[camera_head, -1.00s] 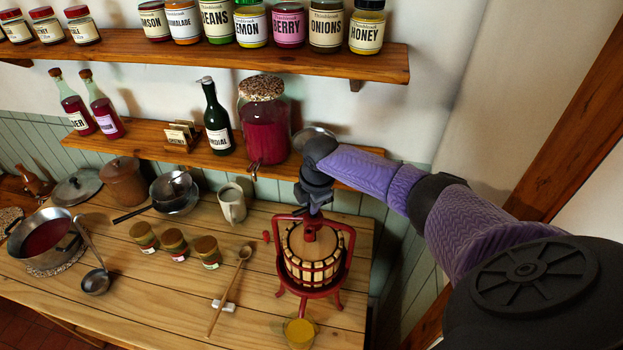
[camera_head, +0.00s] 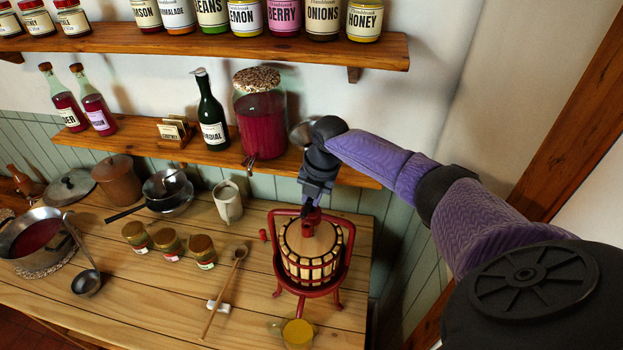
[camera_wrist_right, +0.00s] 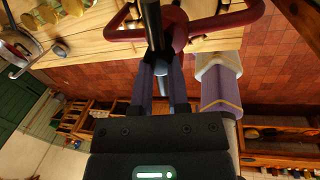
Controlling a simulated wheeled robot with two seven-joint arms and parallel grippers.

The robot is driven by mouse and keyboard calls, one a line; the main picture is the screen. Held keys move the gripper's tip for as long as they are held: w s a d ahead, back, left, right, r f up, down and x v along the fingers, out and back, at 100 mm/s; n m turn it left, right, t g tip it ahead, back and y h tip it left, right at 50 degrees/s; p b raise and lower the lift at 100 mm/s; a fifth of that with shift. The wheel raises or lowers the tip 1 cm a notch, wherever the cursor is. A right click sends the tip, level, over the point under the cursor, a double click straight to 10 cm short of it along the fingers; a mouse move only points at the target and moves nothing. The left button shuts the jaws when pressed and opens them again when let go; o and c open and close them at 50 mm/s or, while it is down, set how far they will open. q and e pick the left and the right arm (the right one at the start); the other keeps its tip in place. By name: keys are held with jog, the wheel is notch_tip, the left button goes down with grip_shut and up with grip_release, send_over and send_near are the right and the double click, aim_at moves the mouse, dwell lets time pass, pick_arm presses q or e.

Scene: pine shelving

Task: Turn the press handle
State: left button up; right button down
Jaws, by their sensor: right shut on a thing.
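The press (camera_head: 311,262) stands near the right end of the table, a slatted wooden basket in a red metal frame. My right gripper (camera_head: 309,207) is at the top of the press, over the red screw head. In the right wrist view its fingers (camera_wrist_right: 165,80) are shut on the dark bar of the press handle (camera_wrist_right: 153,25), beside the red frame. In the head view the gripper hides most of the handle. My left gripper is not in view.
A shelf (camera_head: 140,146) with a large red jar (camera_head: 260,120) and bottles is close behind my right wrist. A yellow-filled glass (camera_head: 298,334) stands before the press.

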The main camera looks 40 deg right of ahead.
jog(key=shift+n, duration=0.3)
jog(key=c, duration=0.6)
grip_release()
jog(key=shift+r, duration=0.1)
jog(key=r, duration=0.3)
jog(key=s+r, duration=0.1)
jog(key=r, duration=0.2)
jog(key=d+r+b, duration=0.1)
jog(key=r, duration=0.2)
jog(key=shift+s+r, duration=0.3)
jog(key=shift+s, duration=0.05)
